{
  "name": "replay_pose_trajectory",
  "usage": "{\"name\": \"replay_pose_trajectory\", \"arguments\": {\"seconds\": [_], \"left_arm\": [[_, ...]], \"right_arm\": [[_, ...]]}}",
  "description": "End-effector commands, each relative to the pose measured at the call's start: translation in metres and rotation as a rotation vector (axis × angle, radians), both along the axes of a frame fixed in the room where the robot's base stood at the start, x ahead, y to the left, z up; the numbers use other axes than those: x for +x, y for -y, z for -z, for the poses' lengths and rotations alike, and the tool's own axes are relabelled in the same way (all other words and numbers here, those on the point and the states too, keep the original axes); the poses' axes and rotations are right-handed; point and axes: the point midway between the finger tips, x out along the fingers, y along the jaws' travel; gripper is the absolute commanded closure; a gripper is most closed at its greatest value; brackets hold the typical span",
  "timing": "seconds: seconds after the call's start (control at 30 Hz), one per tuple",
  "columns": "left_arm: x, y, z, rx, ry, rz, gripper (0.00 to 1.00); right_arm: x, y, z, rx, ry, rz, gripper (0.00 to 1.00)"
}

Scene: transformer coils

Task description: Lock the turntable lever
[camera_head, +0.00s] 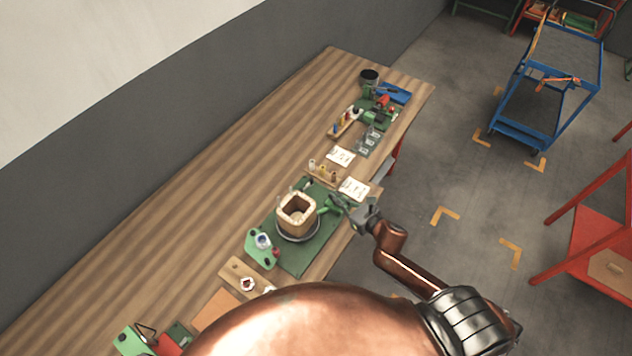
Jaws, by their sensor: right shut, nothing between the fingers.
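The turntable (298,237) is a round grey disc on a green board (315,249). A square, hollow, light-brown coil form (297,218) stands on it. A small green part (326,209), which looks like the lever, sticks out at the right of the disc. My right gripper (340,203) is shut and empty just right of this green part. I cannot tell whether they touch. The lever's exact position is too small to read. My left gripper is out of view.
The long wooden table (190,190) is bare on its wall side. A green holder (260,248) stands left of the turntable. White cards (354,188) and small pegs (322,171) lie beyond it. A blue cart (550,100) stands on the floor.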

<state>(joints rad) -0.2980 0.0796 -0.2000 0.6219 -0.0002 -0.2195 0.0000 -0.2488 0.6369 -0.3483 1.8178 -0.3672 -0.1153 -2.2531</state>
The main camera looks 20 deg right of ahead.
Motion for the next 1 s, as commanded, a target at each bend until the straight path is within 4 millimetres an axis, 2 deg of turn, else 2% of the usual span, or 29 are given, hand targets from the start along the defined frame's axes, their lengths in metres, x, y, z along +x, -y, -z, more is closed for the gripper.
{"name": "replay_pose_trajectory", "arguments": {"seconds": [0.13, 0.33, 0.7, 0.9, 1.0], "left_arm": [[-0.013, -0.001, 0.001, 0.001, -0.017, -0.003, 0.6], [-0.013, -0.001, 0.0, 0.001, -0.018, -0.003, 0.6], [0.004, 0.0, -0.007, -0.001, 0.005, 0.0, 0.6], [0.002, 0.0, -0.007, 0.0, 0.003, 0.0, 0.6], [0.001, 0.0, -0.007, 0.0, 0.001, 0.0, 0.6]], "right_arm": [[0.0, 0.001, 0.0, 0.001, 0.0, 0.001, 1.0], [0.008, -0.002, 0.002, 0.001, 0.001, 0.001, 1.0], [0.067, -0.02, 0.02, 0.004, 0.001, 0.0, 1.0], [0.087, -0.025, 0.028, 0.001, 0.001, -0.001, 1.0], [0.091, -0.026, 0.03, 0.001, 0.0, -0.001, 1.0]]}}
